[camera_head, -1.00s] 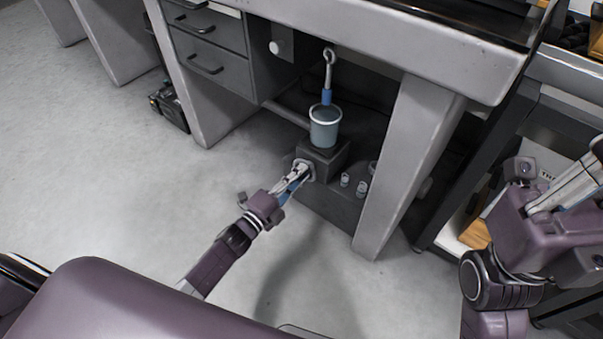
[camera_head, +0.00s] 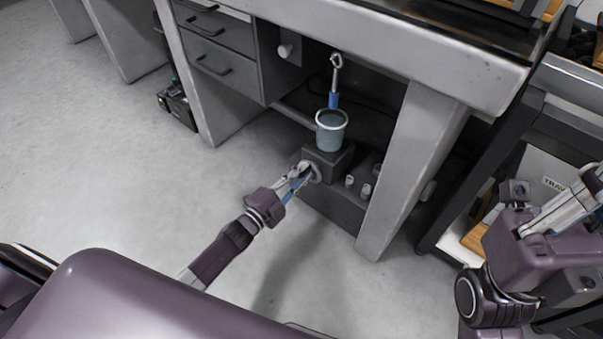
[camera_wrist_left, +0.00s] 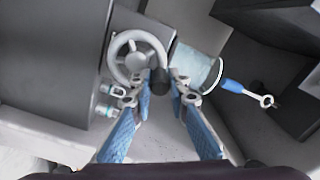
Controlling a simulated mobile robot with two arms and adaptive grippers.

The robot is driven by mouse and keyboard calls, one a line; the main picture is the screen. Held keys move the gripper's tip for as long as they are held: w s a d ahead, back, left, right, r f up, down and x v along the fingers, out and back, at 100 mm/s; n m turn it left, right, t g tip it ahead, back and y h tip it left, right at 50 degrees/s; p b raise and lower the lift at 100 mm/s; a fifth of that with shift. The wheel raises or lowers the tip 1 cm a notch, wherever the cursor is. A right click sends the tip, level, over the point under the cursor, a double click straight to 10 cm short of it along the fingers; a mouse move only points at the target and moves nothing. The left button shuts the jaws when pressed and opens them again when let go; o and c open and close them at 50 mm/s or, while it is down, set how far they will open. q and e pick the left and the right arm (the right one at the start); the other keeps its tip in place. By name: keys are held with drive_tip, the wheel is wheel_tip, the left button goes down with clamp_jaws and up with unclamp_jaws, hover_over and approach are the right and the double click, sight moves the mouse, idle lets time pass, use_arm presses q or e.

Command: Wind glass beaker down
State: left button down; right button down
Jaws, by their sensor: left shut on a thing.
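The glass beaker (camera_head: 331,135), with bluish contents, stands upright on a dark lift block (camera_head: 327,164) under the table. A metal hook with a blue body (camera_head: 333,99) hangs over the beaker. Its lower end is at the rim; I cannot tell whether it reaches inside. A pale handwheel (camera_head: 314,172) sits on the block's near side, and it also shows in the left wrist view (camera_wrist_left: 129,58). My left gripper (camera_head: 307,174) is shut on the wheel's dark crank knob (camera_wrist_left: 160,83). My right gripper (camera_head: 590,178) is at the right edge, partly cut off.
Small glass vials (camera_head: 358,185) stand right of the block. A grey table leg (camera_head: 410,165) is to the right and a drawer cabinet (camera_head: 220,55) to the left. The tabletop (camera_head: 440,60) overhangs the beaker. The floor (camera_head: 130,180) in front is clear.

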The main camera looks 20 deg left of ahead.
use_arm(q)
drive_tip(key=c, duration=1.8)
unclamp_jaws()
drive_tip(key=shift+c, duration=0.2)
drive_tip(key=v, duration=1.2)
